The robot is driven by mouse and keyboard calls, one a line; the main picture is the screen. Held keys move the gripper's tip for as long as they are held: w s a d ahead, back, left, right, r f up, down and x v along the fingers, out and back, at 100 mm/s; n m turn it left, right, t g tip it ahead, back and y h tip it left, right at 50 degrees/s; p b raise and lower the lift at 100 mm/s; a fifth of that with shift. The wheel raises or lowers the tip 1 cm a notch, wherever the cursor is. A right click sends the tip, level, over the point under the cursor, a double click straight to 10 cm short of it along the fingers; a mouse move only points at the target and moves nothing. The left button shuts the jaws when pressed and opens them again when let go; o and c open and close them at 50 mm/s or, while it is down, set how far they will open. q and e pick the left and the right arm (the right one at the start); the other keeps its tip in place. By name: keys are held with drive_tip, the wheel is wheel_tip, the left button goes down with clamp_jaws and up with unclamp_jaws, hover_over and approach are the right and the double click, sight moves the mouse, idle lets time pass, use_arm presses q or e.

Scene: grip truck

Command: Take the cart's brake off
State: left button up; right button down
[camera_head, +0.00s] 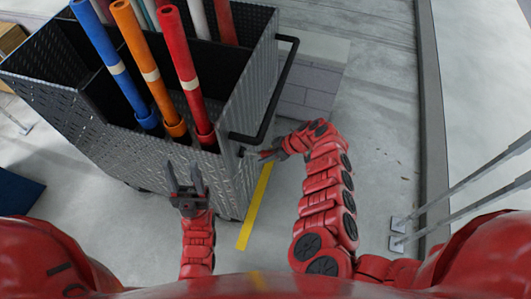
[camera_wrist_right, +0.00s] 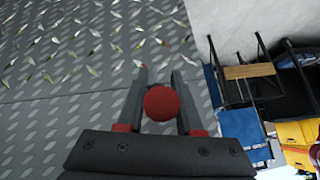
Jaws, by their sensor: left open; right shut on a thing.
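The cart (camera_head: 110,160) is a grey diamond-plate box at the upper left, with a black push handle (camera_head: 278,88) at its right end. My right gripper (camera_head: 266,155) is at the cart's right end, below the handle. In the right wrist view, its fingers are shut on a round red knob (camera_wrist_right: 162,103), close to the cart's plate wall (camera_wrist_right: 60,60). I take the knob for the brake's; its lever is hidden. My left gripper (camera_head: 186,178) is open and empty, in front of the cart's near wall.
Blue (camera_head: 103,50), orange (camera_head: 145,60) and red (camera_head: 182,65) tubes stand in the cart. A yellow floor line (camera_head: 255,208) runs beside it. Grey posts (camera_head: 470,185) stand at the right. The floor (camera_head: 385,130) right of my right arm is clear.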

drive_tip(key=shift+a+r+h+p, duration=0.2)
drive_tip(key=shift+r+h+p, duration=0.35)
drive_tip(key=shift+r+h, duration=0.3)
drive_tip(key=shift+w+g, duration=0.1)
drive_tip(key=shift+g, duration=0.2)
drive_tip(key=c, duration=0.6)
unclamp_jaws()
